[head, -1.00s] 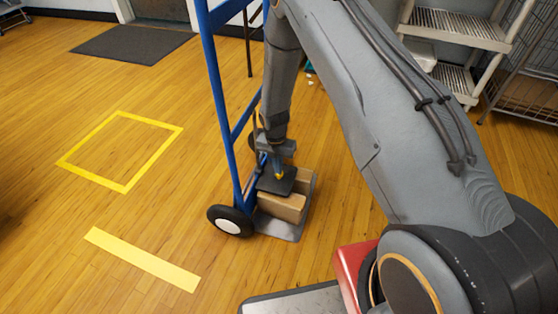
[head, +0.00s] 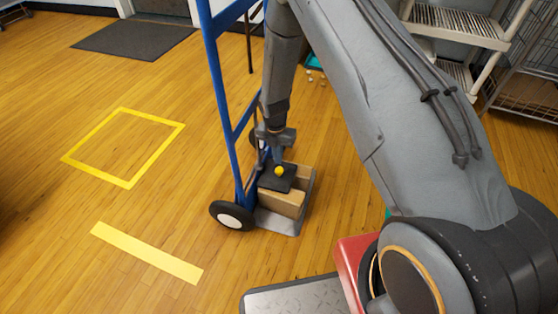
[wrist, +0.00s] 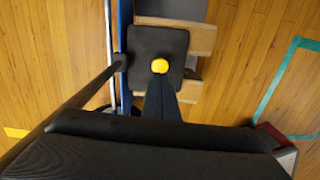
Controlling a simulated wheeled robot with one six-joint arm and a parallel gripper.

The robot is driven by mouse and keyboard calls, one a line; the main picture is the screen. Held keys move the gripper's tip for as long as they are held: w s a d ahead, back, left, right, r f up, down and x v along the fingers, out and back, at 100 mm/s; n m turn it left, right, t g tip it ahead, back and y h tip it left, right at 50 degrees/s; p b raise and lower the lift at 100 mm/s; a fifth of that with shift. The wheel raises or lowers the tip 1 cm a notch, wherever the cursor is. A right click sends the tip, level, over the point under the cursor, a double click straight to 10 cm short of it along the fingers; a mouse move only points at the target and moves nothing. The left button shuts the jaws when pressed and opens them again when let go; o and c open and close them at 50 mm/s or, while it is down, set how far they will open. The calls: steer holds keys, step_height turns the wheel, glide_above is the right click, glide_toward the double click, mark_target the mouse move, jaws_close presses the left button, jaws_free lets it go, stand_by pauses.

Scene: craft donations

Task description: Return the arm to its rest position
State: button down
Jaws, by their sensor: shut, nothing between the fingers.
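My gripper (head: 277,157) points down over the hand truck's load, its fingers shut with nothing held. In the wrist view the closed fingers (wrist: 160,88) end just beside a small rounded yellow thing (wrist: 160,66). The yellow thing (head: 279,171) sits on a flat black square piece (head: 275,182), which lies on top of cardboard boxes (head: 283,203). I cannot tell how large the gap is between fingertips and yellow thing. My arm reaches from the lower right up and over, then down to the load.
The blue hand truck (head: 222,90) stands close left of my gripper, its frame rising beside my arm. A yellow taped square (head: 122,186) and yellow strip (head: 147,254) mark open floor at left. A white shelf (head: 455,24) stands at upper right.

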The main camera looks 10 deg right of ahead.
step_height(320, 180, up, 9)
steer(key=p, duration=0.2)
steer(key=shift+a, duration=0.25)
